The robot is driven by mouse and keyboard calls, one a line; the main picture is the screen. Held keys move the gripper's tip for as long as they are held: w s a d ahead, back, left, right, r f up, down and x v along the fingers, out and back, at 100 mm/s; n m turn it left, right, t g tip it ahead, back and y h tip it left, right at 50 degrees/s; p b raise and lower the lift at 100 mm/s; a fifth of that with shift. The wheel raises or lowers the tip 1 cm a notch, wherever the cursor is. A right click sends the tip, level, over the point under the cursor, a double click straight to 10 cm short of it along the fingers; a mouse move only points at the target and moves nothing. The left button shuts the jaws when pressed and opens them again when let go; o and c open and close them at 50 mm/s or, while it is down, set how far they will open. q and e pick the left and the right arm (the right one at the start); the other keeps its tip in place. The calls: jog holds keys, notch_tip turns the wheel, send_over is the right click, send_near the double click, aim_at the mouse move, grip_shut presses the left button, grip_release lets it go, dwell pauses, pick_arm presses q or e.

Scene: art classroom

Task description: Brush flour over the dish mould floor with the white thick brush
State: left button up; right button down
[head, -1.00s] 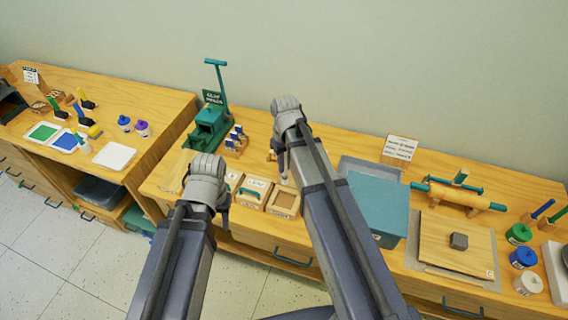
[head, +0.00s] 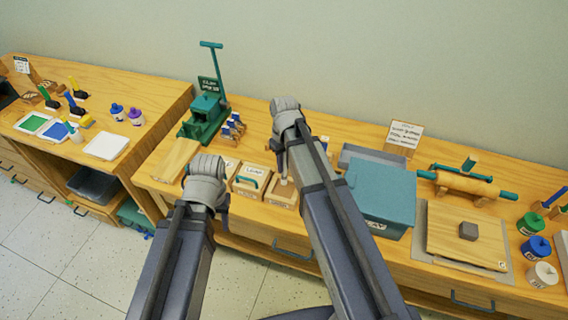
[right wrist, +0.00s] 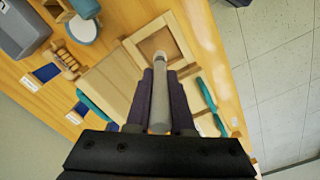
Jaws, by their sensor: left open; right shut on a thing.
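A square wooden mould (head: 274,200) with a sunken brown floor lies near the front edge of the middle table. It also shows ahead of the brush in the right wrist view (right wrist: 184,64). My right gripper (head: 283,168) is shut on the white thick brush (right wrist: 160,100). The brush's pale tip (head: 283,181) shows over the mould; whether it touches the floor I cannot tell. My left gripper (head: 224,202) is open, left of the mould, its fingers partly hidden by its own wrist. I cannot make out any flour.
A mould with a teal handle (head: 249,183) lies just left of the open one. A teal box (head: 385,195) stands close on the right. Behind are a green clay press (head: 204,116) and blue-handled stamps (head: 234,126).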

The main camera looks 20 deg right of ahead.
aim_at(286, 176)
jog(key=shift+f+b, duration=1.45)
jog(key=shift+f, duration=0.35)
jog(key=shift+f+b, duration=0.55)
jog(key=shift+w+a, duration=0.45)
jog(key=shift+a, duration=0.2)
dwell(0.5)
jog(key=shift+s+d, duration=0.15)
jog(key=shift+s+d, duration=0.2)
jog(key=shift+d, duration=0.1)
jog(key=shift+d, duration=0.1)
dwell(0.4)
jog(key=shift+s+d, duration=0.25)
jog(key=shift+d, duration=0.05)
jog(key=shift+s+d, duration=0.1)
jog(key=shift+s+d, duration=0.2)
jog(key=shift+d, duration=0.1)
